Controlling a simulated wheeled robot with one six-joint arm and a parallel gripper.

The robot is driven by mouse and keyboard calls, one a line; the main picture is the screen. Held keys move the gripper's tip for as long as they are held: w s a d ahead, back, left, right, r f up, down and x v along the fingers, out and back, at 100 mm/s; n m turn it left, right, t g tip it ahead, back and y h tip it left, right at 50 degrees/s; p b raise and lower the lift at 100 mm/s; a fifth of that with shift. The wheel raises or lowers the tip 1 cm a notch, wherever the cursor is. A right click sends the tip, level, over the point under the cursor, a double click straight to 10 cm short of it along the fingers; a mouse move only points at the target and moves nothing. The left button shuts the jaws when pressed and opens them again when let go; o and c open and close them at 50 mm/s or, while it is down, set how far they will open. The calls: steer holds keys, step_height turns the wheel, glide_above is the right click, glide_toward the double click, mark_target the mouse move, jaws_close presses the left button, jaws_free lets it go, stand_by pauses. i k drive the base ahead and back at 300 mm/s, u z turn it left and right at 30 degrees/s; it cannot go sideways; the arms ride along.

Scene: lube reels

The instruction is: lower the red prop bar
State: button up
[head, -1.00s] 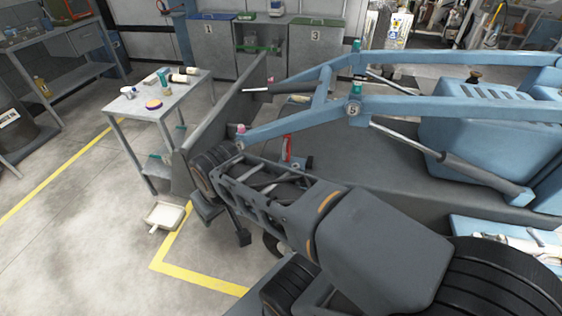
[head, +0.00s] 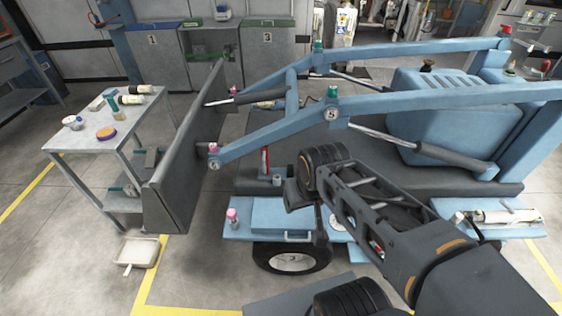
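The red prop bar (head: 265,162) is a short, upright red piece below the near blue loader arm (head: 270,135). Its lower end is by a small grey fitting (head: 277,180) near the edge of the machine's dark deck. My arm reaches in from the lower right, and its dark elbow stands to the right of the bar. My gripper (head: 320,238) appears to hang below the elbow, in front of the blue step and lower than the bar, apart from it. It is small and dark, so its fingers cannot be made out.
The large grey bucket plate (head: 180,160) stands left of the bar. A trolley table (head: 100,128) with bottles is further left. A white tray (head: 138,252) lies on the floor. A blue step (head: 250,215) and a wheel (head: 292,260) are below the bar.

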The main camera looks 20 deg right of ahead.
mark_target(265, 150)
steer(key=u, duration=2.2)
steer(key=k, duration=0.8)
steer(key=z, duration=0.7)
steer(key=i, duration=1)
